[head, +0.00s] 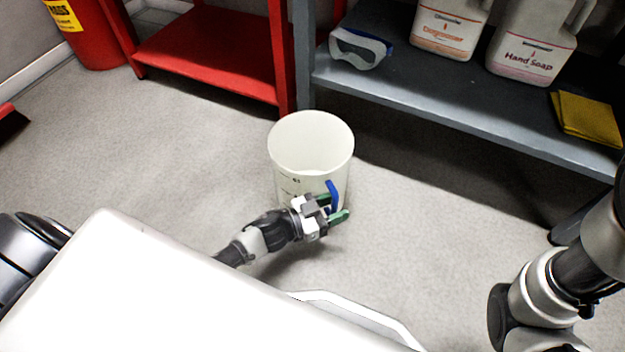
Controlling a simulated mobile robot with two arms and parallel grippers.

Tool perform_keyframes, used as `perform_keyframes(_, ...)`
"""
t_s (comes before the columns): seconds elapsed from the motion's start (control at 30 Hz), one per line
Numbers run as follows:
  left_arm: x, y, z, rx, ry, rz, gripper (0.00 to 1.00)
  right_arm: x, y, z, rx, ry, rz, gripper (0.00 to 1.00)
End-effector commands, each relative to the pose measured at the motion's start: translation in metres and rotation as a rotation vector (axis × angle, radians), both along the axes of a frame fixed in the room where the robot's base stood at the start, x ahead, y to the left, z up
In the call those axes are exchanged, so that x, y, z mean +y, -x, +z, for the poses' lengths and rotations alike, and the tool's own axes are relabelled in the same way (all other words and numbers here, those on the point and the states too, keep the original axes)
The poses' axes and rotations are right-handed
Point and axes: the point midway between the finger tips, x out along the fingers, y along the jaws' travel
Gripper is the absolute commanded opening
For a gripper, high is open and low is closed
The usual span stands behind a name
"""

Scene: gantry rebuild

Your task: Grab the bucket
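A white bucket (308,157) stands upright on the grey floor, near the middle of the head view. It looks empty, and its side facing me carries a blue handle (331,188). My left gripper (334,207) is low in front of the bucket at its near right side. Its two green-tipped fingers are apart, and the lower part of the blue handle shows between them. I cannot tell whether either finger touches the handle. My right arm shows at the right edge, but its gripper is out of view.
A grey shelf (440,98) at the back right holds goggles (359,48), two jugs (531,42) and a yellow cloth (586,118). A red shelf (205,55) and a red bin (88,32) stand at the back left. Floor left and right of the bucket is clear.

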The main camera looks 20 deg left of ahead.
Motion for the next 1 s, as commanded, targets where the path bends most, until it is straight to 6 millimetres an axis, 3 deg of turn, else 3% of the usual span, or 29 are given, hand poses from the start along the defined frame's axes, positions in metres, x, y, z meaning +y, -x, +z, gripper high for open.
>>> perform_keyframes(0.03,0.0,0.0,0.0,0.0,0.0,0.0,0.37,0.0,0.0,0.0,0.0,0.0,0.0,0.7)
perform_keyframes(0.3,0.0,0.0,0.0,0.001,0.001,0.0,0.0,0.0,0.0,0.0,0.0,0.001,0.0,0.7)
perform_keyframes(0.77,0.0,0.0,0.003,0.0,0.001,0.0,0.0,0.0,0.0,0.002,0.0,0.001,0.0,0.7)
perform_keyframes(1.0,0.0,0.0,0.023,-0.002,0.001,0.0,0.0,0.0,0.0,0.021,0.001,0.0,0.0,0.7)
